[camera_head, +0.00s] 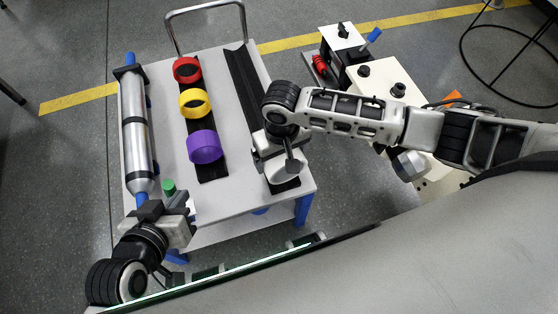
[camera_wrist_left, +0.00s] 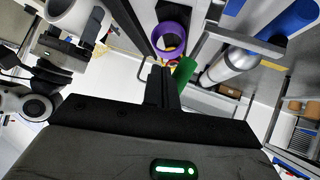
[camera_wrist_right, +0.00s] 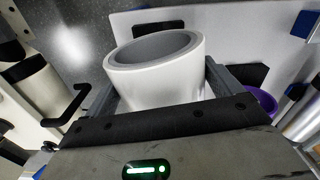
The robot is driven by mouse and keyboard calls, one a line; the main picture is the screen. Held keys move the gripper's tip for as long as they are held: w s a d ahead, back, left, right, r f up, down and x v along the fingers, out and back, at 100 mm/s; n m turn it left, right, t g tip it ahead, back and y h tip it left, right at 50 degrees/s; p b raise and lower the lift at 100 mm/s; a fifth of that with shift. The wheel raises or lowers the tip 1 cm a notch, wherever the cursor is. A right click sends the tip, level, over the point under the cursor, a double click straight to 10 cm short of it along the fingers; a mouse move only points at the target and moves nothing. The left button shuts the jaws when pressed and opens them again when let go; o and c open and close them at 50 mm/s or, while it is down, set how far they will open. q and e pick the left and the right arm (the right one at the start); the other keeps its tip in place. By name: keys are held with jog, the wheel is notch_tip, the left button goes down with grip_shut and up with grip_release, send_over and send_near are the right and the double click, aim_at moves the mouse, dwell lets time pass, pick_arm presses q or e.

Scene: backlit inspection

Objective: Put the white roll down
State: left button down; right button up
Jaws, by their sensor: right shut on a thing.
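The white roll (camera_wrist_right: 165,70) is a thick-walled hollow cylinder. In the right wrist view it sits between the two fingers of my right gripper (camera_wrist_right: 162,88), which is shut on it. In the head view the white roll (camera_head: 285,168) is at the near end of a black rail (camera_head: 245,80) on the right of the table; I cannot tell whether it touches the rail. My left gripper (camera_head: 178,203) is at the table's near left corner. In the left wrist view its fingers (camera_wrist_left: 161,88) are together with nothing visible between them.
Red (camera_head: 187,69), yellow (camera_head: 194,102) and purple (camera_head: 205,146) rolls stand along another black strip on the white table (camera_head: 225,190). A silver cylinder (camera_head: 135,130) lies at the left. A green piece (camera_head: 168,187) is close to my left gripper. A cream machine (camera_head: 385,80) stands right.

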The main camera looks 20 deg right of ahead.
jog(key=shift+w+f, duration=0.1)
jog(key=shift+f, duration=0.1)
jog(key=shift+w+f+b, duration=0.2)
jog(key=shift+f+b, duration=0.15)
jog(key=shift+b, duration=0.45)
notch_tip(320, 180, down, 2)
jog(key=b, duration=0.2)
jog(key=shift+f+b, duration=0.2)
jog(key=shift+b, duration=0.2)
jog(key=shift+f, duration=0.15)
jog(key=o, duration=0.7)
jog(key=shift+r, duration=0.2)
notch_tip(320, 180, up, 10)
jog(key=p, duration=0.4)
jog(key=shift+r, duration=0.25)
jog(key=shift+a+r, duration=0.1)
jog(key=shift+r, duration=0.45)
jog(key=s+a+f+n+t+y, duration=0.2)
jog(key=s+a+t+y, duration=0.15)
jog(key=a+y, duration=0.4)
pick_arm(q)
jog(key=shift+w+d+f, duration=0.1)
jog(key=shift+w+f, duration=0.1)
jog(key=shift+f, duration=0.1)
pick_arm(e)
jog(key=s+d+t+h, duration=0.2)
jog(key=s+d+t, duration=0.1)
jog(key=d+t, duration=0.3)
jog(key=shift+m+h, duration=0.35)
jog(key=shift+m, duration=0.05)
